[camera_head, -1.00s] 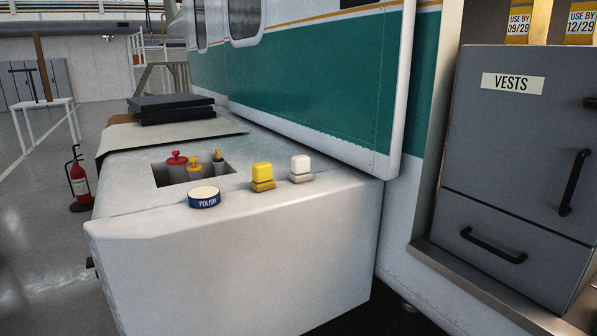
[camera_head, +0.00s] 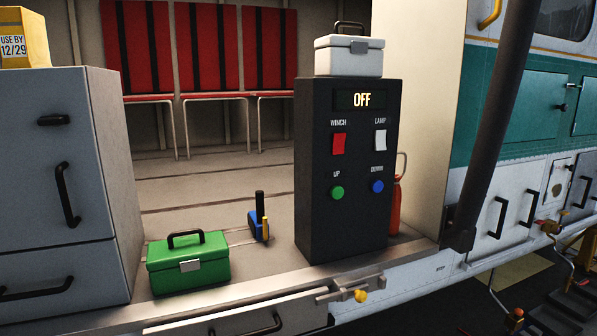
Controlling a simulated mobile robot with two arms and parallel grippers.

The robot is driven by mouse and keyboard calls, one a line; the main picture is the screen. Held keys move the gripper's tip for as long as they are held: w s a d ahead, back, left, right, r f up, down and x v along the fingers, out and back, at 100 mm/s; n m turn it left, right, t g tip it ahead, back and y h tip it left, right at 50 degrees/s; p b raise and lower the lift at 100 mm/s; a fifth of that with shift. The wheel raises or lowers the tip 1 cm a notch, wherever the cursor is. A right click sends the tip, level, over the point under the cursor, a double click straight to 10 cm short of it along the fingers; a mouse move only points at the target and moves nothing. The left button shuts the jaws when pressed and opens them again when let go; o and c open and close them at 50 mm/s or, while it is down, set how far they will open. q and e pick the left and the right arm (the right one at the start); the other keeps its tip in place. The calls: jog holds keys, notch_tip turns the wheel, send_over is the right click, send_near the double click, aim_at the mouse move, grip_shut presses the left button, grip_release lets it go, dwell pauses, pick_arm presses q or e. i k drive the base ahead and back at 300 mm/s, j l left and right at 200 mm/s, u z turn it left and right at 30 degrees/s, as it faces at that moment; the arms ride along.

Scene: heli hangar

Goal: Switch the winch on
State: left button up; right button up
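The winch control box (camera_head: 345,225) is a tall black cabinet standing on the helicopter's cabin floor, right of the middle. Its display (camera_head: 362,99) reads OFF. The red rocker switch (camera_head: 338,144) under the label WINCH is on the left of its front. A white rocker switch (camera_head: 380,139) under LAMP is on the right. Below are a green UP button (camera_head: 337,192) and a blue DOWN button (camera_head: 377,186). Nothing covers the front of the box. Neither of my grippers is in view.
A white case (camera_head: 348,58) stands on top of the box. A green toolbox (camera_head: 188,265) sits on the floor to its left, with a blue tool (camera_head: 258,226) behind. Grey drawers (camera_head: 60,190) stand at the left. A dark post (camera_head: 492,120) rises at the right.

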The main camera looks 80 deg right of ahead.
aim_at(338, 144)
jog(key=z, duration=2.85)
